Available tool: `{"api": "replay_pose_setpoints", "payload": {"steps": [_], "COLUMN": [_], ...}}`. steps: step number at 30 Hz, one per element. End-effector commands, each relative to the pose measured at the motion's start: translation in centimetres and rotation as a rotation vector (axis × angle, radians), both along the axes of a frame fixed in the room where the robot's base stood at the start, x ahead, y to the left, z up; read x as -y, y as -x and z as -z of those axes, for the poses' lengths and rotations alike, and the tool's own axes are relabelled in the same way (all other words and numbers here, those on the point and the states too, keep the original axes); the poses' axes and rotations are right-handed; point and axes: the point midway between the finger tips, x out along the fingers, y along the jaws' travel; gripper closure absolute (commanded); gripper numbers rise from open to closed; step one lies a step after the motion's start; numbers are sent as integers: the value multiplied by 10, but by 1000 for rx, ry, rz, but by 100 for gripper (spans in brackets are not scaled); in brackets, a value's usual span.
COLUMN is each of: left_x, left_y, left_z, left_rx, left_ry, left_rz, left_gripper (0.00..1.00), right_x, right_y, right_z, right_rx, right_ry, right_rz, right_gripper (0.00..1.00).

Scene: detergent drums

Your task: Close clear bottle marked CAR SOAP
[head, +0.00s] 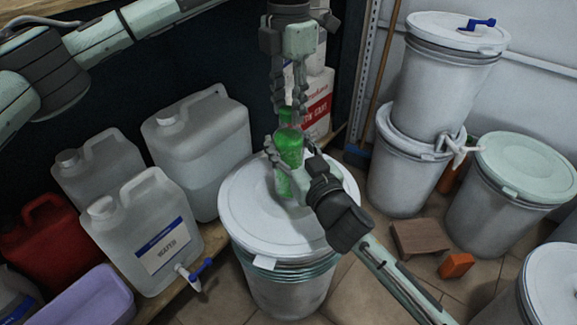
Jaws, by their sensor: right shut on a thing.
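A clear bottle with green contents (291,177) stands about upright on the white lid of a drum in the middle of the head view. No lettering on it can be read from here. My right gripper (287,149) reaches in from the lower right and is shut on the bottle's body. My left gripper (287,114) points down from above, its two fingers apart on either side of the green top of the bottle. The fingertips partly hide that top, and I cannot tell whether they touch it.
The drum lid (241,207) has bare room around the bottle. White jugs (147,234), a red can (42,236) and a purple tub (84,297) stand at left. Stacked drums (446,87) stand at right, with an orange block (456,265) on the floor.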

Motion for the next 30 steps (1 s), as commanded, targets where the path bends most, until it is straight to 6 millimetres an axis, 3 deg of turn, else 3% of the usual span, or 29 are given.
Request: {"api": "replay_pose_setpoints", "payload": {"steps": [3, 12, 22, 30], "left_x": [0, 0, 0, 0], "left_y": [0, 0, 0, 0], "left_z": [0, -2, -40, -45], "left_rx": [0, 0, 1, -1], "left_ry": [0, 0, -1, 0], "left_rz": [-1, -1, -1, -1], "left_gripper": [52, 52, 52, 52], "right_x": [0, 0, 0, 0], "right_y": [0, 0, 0, 0], "right_z": [0, 0, 1, 0], "right_rx": [-1, -1, -1, -1], "right_ry": [0, 0, 0, 0], "right_rz": [0, 0, 0, 0], "right_gripper": [100, 100, 100, 100]}}
